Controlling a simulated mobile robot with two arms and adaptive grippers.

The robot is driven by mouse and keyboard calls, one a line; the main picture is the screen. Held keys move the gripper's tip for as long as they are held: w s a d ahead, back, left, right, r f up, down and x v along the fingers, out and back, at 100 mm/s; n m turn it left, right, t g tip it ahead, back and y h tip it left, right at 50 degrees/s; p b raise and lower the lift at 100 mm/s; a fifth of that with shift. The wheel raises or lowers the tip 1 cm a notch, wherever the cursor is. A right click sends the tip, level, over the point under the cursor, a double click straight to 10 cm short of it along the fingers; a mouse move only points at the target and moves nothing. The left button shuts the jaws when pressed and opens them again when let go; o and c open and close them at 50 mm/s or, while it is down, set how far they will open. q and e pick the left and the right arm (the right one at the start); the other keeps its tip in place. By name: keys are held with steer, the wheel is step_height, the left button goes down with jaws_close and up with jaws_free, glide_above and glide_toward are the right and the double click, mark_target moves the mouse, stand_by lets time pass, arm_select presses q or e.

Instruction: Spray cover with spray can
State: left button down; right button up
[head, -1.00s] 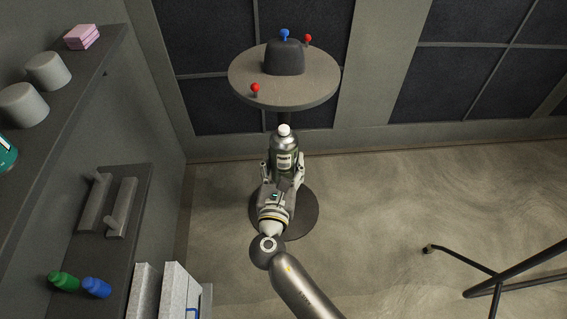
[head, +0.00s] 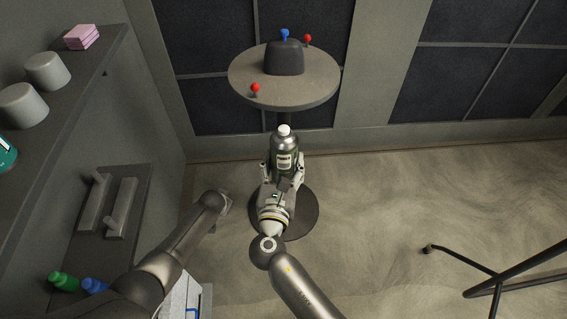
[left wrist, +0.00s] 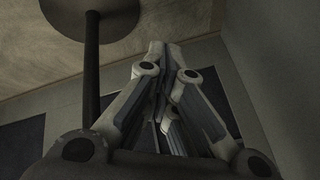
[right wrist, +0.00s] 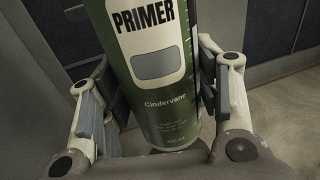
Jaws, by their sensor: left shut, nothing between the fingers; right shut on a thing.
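A green spray can (head: 285,150) with a white top stands upright in my right gripper (head: 283,172), in front of the round table. In the right wrist view the can (right wrist: 160,80) reads "PRIMER", and the fingers (right wrist: 155,100) close on both its sides. A dark, rounded block, which looks like the cover (head: 284,60), sits on the table with a blue-knobbed piece at its top. The can is nearer to me than the cover and apart from it. My left gripper (left wrist: 165,50) is shut and empty in the left wrist view; its fingers are hard to make out in the head view.
The round table (head: 318,85) also carries two red-knobbed pieces (head: 255,88) (head: 307,39). Shelves on the left hold grey cylinders (head: 46,71), pink blocks (head: 81,37) and green and blue bottles (head: 63,281). A dark metal frame (head: 497,275) stands at right. Floor between is clear.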

arm_select(q)
steer(key=w+d+r+t+y, duration=0.1)
steer(key=w+r+t, duration=0.1)
steer(key=w+r, duration=0.8)
steer(key=w+d+r+t, duration=0.1)
steer(key=w+r, duration=0.3)
steer(key=r, duration=1.3)
steer(key=w+d+r+t+y, duration=0.1)
steer(key=w+r+t, duration=0.1)
steer(key=w+r, duration=0.8)
steer(key=s+d+r+m+g+h, duration=0.3)
steer(key=s+d+r+g+h, duration=0.15)
steer(key=s+d+r, duration=0.85)
steer(key=s+d+r+m+g, duration=0.1)
steer(key=s+d+m+g, duration=0.1)
steer(key=s, duration=0.6)
steer(key=s+d+m+g, duration=0.2)
steer(key=s+d+g, duration=0.1)
steer(key=s, duration=0.5)
steer(key=shift+h, duration=0.45)
steer(key=shift+s+a+x, duration=0.1)
steer(key=shift+a+x, duration=0.1)
steer(key=shift+x, duration=0.7)
steer(key=shift+s+a+x, duration=0.15)
steer(key=shift+x, duration=0.8)
steer(key=shift+s+a+x, duration=0.1)
steer(key=shift+a+x, duration=0.1)
steer(key=shift+x, duration=0.7)
steer(key=shift+f, duration=0.45)
